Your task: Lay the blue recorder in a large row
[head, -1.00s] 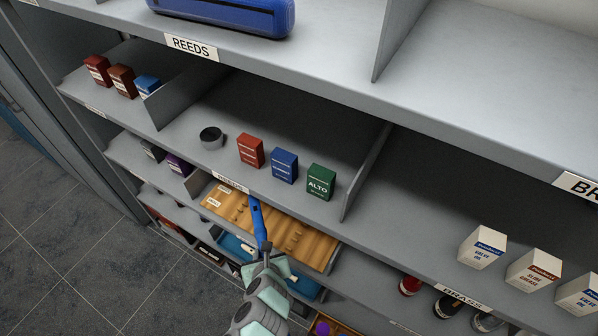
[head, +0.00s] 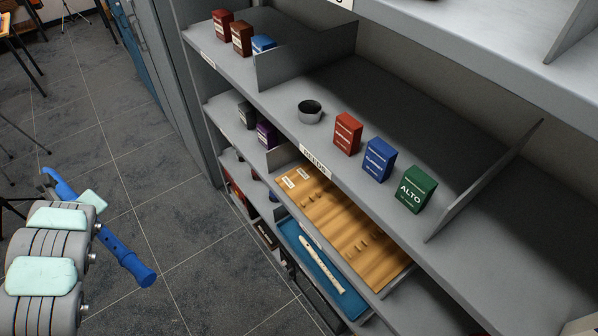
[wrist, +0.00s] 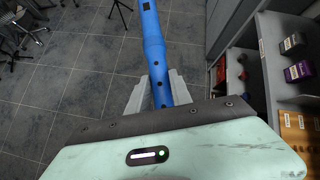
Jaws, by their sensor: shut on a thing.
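The blue recorder (head: 125,255) is at the left of the head view, in front of the floor and left of the shelves. My gripper (wrist: 160,92) is shut on it. In the wrist view the recorder (wrist: 153,40) runs between the two fingers and out past the top edge.
A blue tray (head: 330,291) holding a cream recorder (head: 320,262) is below the board. Above it, a shelf labelled REEDS (head: 315,162) bears a dark cup (head: 310,112) and red, blue and green boxes. Dividers stand on the shelves. Open floor (head: 180,210) lies left of them.

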